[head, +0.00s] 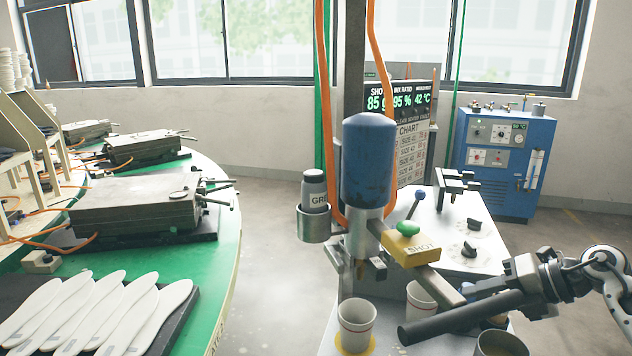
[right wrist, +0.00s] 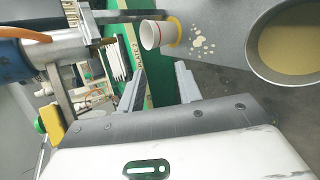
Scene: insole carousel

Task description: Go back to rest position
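My right gripper (head: 472,293) comes in from the right in the head view, above the grey machine table and right of the dispensing machine (head: 368,165). In the right wrist view its two fingers (right wrist: 160,84) stand apart with nothing between them. It is open and empty. A white cup (head: 357,322) stands on a yellow ring under the machine's nozzle. It also shows beyond the fingertips in the right wrist view (right wrist: 152,35). A dark tube-shaped part crosses in front of the table near the gripper. My left gripper is in neither view.
A second cup (head: 420,296) stands behind the dark tube. A can with tan liquid (right wrist: 292,48) is close by at the right. White insoles (head: 95,310) lie on a dark mat on the green carousel (head: 218,275) with metal moulds (head: 135,203). A blue cabinet (head: 505,160) stands behind.

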